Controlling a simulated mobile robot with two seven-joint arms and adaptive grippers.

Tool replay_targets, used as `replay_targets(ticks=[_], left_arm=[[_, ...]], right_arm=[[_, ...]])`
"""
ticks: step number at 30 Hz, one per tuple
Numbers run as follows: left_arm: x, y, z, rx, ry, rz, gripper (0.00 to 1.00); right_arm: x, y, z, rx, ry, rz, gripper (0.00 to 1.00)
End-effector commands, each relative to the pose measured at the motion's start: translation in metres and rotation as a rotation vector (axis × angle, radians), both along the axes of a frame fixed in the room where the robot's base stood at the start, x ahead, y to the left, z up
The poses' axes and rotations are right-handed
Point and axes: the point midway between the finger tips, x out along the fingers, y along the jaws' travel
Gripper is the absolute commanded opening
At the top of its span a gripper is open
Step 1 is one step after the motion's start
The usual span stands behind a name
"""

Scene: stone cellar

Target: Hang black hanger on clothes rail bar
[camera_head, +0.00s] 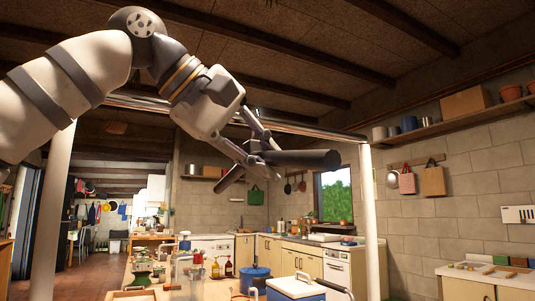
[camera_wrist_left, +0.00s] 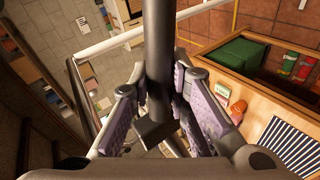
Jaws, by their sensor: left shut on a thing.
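The black hanger (camera_head: 310,159) is held in my left gripper (camera_head: 262,150), high up in the head view, with its thick dark arms sticking out on both sides of the fingers. In the left wrist view the hanger (camera_wrist_left: 158,50) runs between the two fingers of the gripper (camera_wrist_left: 158,105), which are shut on it. The metal clothes rail bar (camera_head: 318,131) spans two white posts and passes behind my left gripper in the picture. A small hook tip shows near the bar, but I cannot tell whether it touches. My right gripper is out of view.
White posts (camera_head: 374,220) and (camera_head: 50,215) hold up the rail. Below and behind is a cluttered table with bottles (camera_head: 228,266), a blue pot (camera_head: 254,281) and a cooler box (camera_head: 295,288). Kitchen cabinets line the back; a wall shelf (camera_head: 445,121) is at right.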

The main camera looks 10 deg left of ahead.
Motion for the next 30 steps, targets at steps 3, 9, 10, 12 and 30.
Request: replay_targets(ticks=[3,9,10,12,30], left_arm=[[0.0,0.0,0.0,-0.001,-0.001,0.0,0.0],[0.0,0.0,0.0,-0.001,-0.001,0.0,0.4],[0.0,0.0,0.0,-0.001,-0.001,0.0,0.4],[0.0,0.0,0.0,-0.001,-0.001,0.0,0.4],[-0.068,0.062,0.059,-0.002,-0.002,0.0,0.4]], right_arm=[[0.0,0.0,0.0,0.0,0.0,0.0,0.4],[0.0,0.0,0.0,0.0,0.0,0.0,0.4],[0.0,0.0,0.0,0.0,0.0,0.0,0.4],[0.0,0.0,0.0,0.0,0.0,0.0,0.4],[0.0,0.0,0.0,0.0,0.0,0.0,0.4]])
